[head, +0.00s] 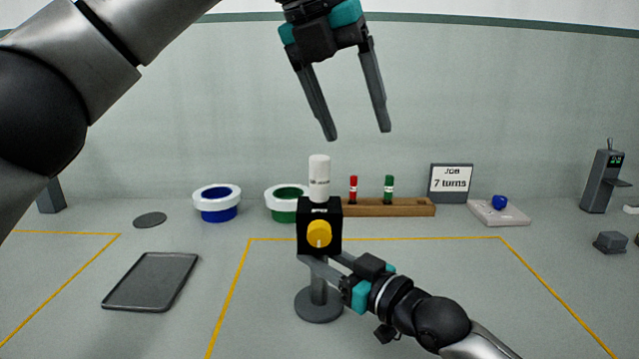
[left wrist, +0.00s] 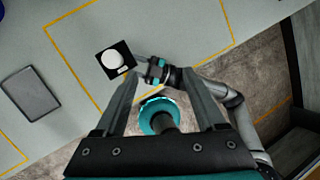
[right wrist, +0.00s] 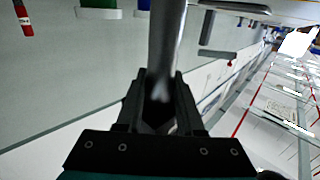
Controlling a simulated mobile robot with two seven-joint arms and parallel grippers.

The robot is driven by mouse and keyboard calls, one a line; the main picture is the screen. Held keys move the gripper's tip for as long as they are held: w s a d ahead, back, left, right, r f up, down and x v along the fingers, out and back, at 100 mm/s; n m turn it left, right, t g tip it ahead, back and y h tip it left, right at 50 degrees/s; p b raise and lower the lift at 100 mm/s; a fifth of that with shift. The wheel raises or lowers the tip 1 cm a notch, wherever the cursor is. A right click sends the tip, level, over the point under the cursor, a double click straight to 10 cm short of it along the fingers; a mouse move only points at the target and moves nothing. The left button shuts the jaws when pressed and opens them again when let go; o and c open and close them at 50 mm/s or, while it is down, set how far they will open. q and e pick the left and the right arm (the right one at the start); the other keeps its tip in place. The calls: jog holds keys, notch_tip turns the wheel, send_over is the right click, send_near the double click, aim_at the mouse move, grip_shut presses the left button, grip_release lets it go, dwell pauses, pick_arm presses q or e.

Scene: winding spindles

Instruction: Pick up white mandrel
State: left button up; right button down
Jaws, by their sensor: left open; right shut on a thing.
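The white mandrel (head: 319,178) stands upright on top of a black block with a yellow knob (head: 319,234). In the left wrist view the mandrel (left wrist: 114,60) shows from above as a white disc on the black block (left wrist: 104,73). The block sits on a grey post with a round foot (head: 318,306). My right gripper (head: 324,264) is shut on the post just below the block; the grey post (right wrist: 167,40) also shows between its fingers in the right wrist view. My left gripper (head: 358,136) is open and empty, above and right of the mandrel, fingers pointing down.
Behind stand a blue-and-white spool (head: 218,205), a green-and-white spool (head: 283,212), and a wooden rack (head: 405,208) with red and green pegs. A dark tray (head: 150,282) lies left. A "7 turns" sign (head: 450,183) stands behind. The yellow-outlined area is mostly clear.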

aim_at(319, 177)
pick_arm(q)
jog(key=w+a+f+n+t+y, duration=0.1)
jog(key=w+a+f, duration=0.1)
jog(key=w+a+f+n+y, duration=0.1)
jog(key=w+a+f+y, duration=0.1)
jog(key=shift+f+t, duration=0.35)
jog(key=shift+t, duration=0.05)
jog(key=shift+s+a+x, duration=0.1)
jog(key=shift+s+x, duration=0.05)
jog(key=shift+x, duration=1.2)
jog(key=shift+s+a+x, duration=0.15)
jog(key=shift+x, duration=1.2)
jog(key=shift+f, duration=0.1)
jog(key=shift+c, duration=0.3)
grip_shut()
